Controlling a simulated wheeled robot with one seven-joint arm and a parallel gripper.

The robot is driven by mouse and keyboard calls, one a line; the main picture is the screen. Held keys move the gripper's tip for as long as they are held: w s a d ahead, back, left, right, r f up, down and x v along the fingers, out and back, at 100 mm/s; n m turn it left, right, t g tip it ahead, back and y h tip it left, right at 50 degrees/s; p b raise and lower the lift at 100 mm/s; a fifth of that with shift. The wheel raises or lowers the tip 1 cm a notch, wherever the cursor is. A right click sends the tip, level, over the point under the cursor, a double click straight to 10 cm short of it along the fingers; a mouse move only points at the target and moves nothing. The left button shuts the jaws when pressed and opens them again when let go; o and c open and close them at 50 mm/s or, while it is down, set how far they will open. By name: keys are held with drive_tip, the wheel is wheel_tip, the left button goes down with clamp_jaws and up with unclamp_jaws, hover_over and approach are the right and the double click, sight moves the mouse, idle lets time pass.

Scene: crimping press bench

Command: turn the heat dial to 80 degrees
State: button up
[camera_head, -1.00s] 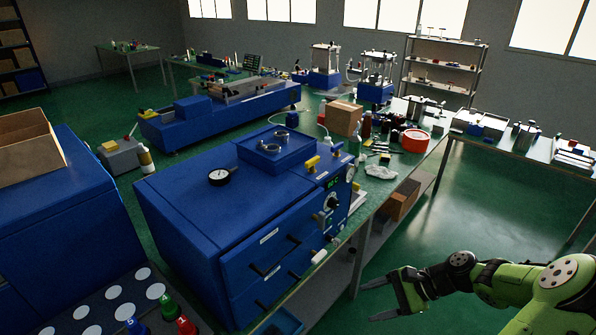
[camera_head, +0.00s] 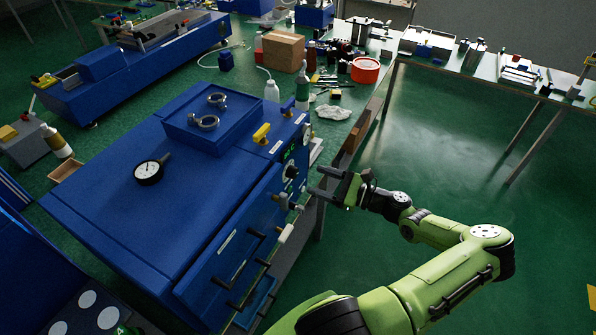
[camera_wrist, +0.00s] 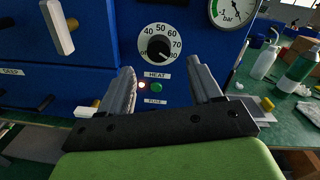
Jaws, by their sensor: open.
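In the head view the dial (camera_head: 291,171) shows as a dark knob at the machine's right end. My gripper (camera_wrist: 162,72) is open and empty, its two fingers pointing at the panel, one on each side below the dial and apart from it. In the head view my gripper (camera_head: 316,182) is just right of the panel.
A pressure gauge (camera_wrist: 230,10) sits up and right of the dial. A white-handled lever (camera_wrist: 58,27) sticks out at left. Bottles (camera_wrist: 300,66) stand on the bench at right.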

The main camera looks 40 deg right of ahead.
sight(296, 174)
drive_tip(key=x, duration=0.7)
drive_tip(key=shift+s, duration=0.1)
drive_tip(key=shift+c, duration=0.5)
drive_tip(key=shift+a, duration=0.1)
drive_tip(key=c, duration=0.9)
